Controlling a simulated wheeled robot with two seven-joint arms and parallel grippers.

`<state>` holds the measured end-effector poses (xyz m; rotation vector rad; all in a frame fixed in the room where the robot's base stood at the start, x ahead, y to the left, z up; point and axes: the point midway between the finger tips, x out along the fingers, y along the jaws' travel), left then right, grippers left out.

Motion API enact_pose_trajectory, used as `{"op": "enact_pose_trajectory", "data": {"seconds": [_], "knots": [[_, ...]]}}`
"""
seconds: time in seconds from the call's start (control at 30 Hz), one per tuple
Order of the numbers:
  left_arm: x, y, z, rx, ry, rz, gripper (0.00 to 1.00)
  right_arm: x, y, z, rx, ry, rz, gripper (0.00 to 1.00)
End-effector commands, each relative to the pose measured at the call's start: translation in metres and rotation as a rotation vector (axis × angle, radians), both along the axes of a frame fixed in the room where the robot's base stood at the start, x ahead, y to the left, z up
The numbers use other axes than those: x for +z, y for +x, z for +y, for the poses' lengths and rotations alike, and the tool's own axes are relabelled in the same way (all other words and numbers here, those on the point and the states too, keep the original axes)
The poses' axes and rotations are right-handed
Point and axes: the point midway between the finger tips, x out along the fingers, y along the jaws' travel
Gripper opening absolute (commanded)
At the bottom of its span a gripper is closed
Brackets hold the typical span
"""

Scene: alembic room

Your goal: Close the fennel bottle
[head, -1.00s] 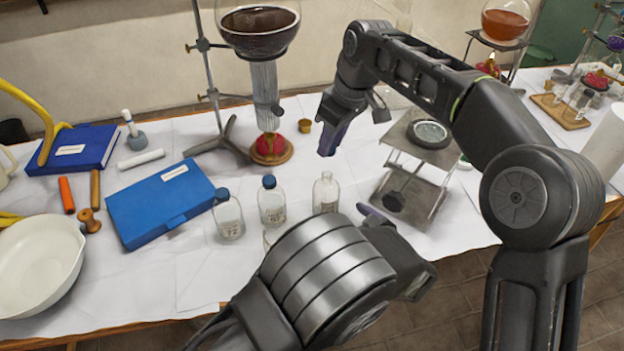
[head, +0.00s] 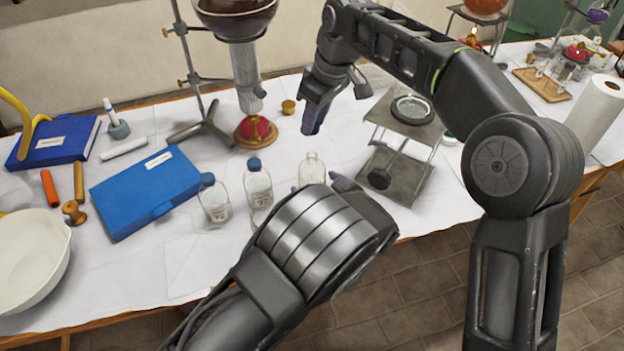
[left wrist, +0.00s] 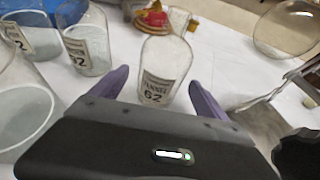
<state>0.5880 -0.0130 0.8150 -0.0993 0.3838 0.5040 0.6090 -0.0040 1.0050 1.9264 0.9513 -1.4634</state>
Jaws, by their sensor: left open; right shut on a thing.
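The fennel bottle (head: 312,168) is clear glass with an uncapped neck and stands upright on the white-covered table. In the left wrist view its label reads FENNEL 62 (left wrist: 158,88). My left gripper (head: 316,184) is open, with its purple fingers on either side of the bottle; in the left wrist view gaps show between fingers (left wrist: 160,84) and glass. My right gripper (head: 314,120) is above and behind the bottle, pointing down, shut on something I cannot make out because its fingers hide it.
Blue-capped bottles (head: 258,188) (head: 214,203) stand just left of the fennel bottle. A blue case (head: 145,190) lies farther left. A stand with a red-based burner (head: 255,130) is behind, and a metal lab jack (head: 400,165) is close on the right.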

Motion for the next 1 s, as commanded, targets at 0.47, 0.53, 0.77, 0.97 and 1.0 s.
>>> {"op": "enact_pose_trajectory", "data": {"seconds": [0.47,0.53,0.77,0.97,1.0], "knots": [[-0.021,0.045,0.024,-0.001,-0.001,0.001,0.86,0.000,0.000,0.000,0.000,0.000,0.000,0.00],[-0.022,0.045,0.025,-0.001,-0.001,0.001,0.86,0.000,0.000,0.000,0.000,0.000,0.000,0.00],[-0.022,0.045,0.025,-0.001,-0.001,0.001,0.84,0.000,0.000,0.000,0.000,0.000,0.000,0.00],[-0.021,0.045,0.025,-0.001,-0.001,0.001,0.67,0.000,0.000,0.000,0.000,0.000,0.000,0.00],[-0.021,0.045,0.025,-0.001,-0.001,0.001,0.64,0.000,0.000,0.000,0.000,0.000,0.000,0.00]]}}
